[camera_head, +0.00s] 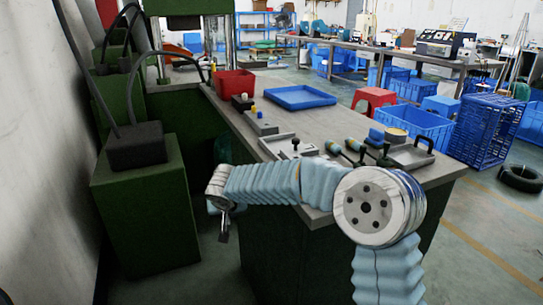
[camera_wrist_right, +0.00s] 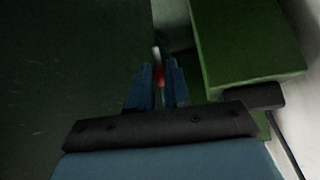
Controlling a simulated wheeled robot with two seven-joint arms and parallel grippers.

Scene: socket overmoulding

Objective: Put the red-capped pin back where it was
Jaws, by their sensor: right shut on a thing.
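The red-capped pin (camera_wrist_right: 161,76) is between the finger tips of my right gripper (camera_wrist_right: 160,84) in the right wrist view; its red part and a whitish end beyond it show. My right gripper is shut on it. In the head view my right gripper (camera_head: 223,228) hangs at the lower left of the bench, off its front-left edge and below the top; the pin cannot be made out there. A grey block with a yellow-topped pin (camera_head: 254,113) stands on the bench. No empty pin place can be clearly made out. My left gripper is not in view.
The bench (camera_head: 225,105) carries a red bin (camera_head: 235,83), a blue tray (camera_head: 300,97), a shallow grey tray (camera_head: 278,145), hand tools (camera_head: 334,147) and a metal tray (camera_head: 412,154). A green machine cabinet (camera_head: 145,210) stands left, across a floor gap.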

